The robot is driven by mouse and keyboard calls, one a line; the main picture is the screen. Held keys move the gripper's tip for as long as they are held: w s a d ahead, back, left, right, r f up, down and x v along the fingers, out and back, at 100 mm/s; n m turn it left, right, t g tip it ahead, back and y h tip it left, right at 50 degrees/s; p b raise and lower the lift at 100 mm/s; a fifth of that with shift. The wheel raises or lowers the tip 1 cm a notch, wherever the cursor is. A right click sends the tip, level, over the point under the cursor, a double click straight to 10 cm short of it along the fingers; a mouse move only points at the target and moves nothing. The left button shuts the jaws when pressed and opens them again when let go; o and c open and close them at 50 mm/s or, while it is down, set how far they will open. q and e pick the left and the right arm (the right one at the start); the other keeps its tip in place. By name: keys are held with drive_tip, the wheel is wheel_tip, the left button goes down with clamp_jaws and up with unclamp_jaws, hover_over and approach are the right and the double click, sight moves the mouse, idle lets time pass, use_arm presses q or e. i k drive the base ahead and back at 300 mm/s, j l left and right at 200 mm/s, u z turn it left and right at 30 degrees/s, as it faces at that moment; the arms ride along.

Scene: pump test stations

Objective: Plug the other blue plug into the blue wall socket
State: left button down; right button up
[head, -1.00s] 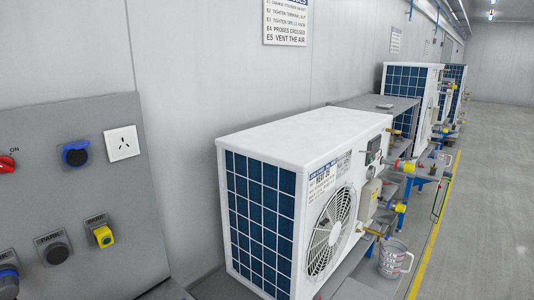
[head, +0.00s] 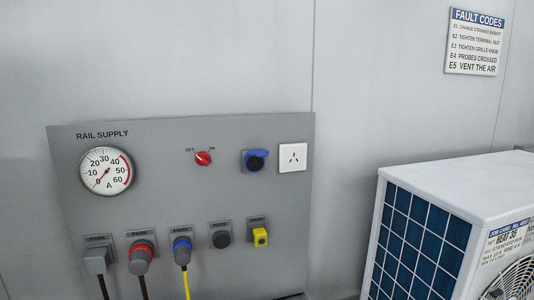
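The blue wall socket (head: 255,160) is on the upper right of the grey rail supply panel (head: 200,200), with its blue lid raised above a dark round face. No plug is in it. A plug with a blue ring (head: 182,248) sits in a park holder in the panel's lower row, and a yellow cable (head: 187,285) hangs down from it. Neither of my grippers is in view.
The park row also holds a grey plug (head: 97,260), a red-ringed plug (head: 140,258), a dark round piece (head: 221,238) and a yellow piece (head: 260,237). A red switch (head: 203,158), gauge (head: 106,172) and white outlet (head: 293,157) are above. A white heat pump unit (head: 450,190) stands right.

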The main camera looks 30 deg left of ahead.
sight(182, 250)
drive_tip(key=u, duration=1.6)
